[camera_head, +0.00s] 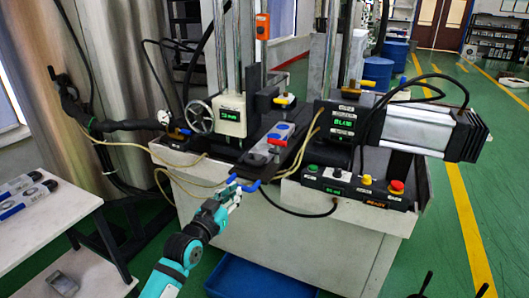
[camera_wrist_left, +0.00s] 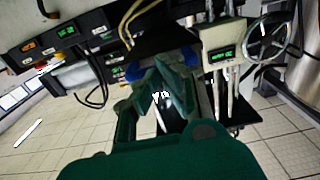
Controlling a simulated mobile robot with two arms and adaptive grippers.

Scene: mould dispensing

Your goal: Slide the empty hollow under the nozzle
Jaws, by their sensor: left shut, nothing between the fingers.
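A grey slide (camera_head: 262,154) lies on the machine bed, with a blue handle (camera_head: 244,186) at its near end. A blue and red piece (camera_head: 281,130) sits on the slide; I cannot make out which hollow is empty. The nozzle (camera_head: 284,101), with a yellow part, is above the far part of the slide. My teal left gripper (camera_head: 229,193) is shut and empty, close by the handle; touching or apart is unclear. In the left wrist view its fingers (camera_wrist_left: 165,82) hide the middle of the handle, whose blue ends (camera_wrist_left: 127,74) show. My right gripper is not visible.
A control panel (camera_head: 357,187) with coloured buttons stands right of the slide, and a handwheel (camera_head: 198,117) stands to the left. Thin yellow hoses (camera_head: 190,180) loop near the handle. A white table (camera_head: 45,217) is at the left. A blue bin (camera_head: 262,279) lies on the floor.

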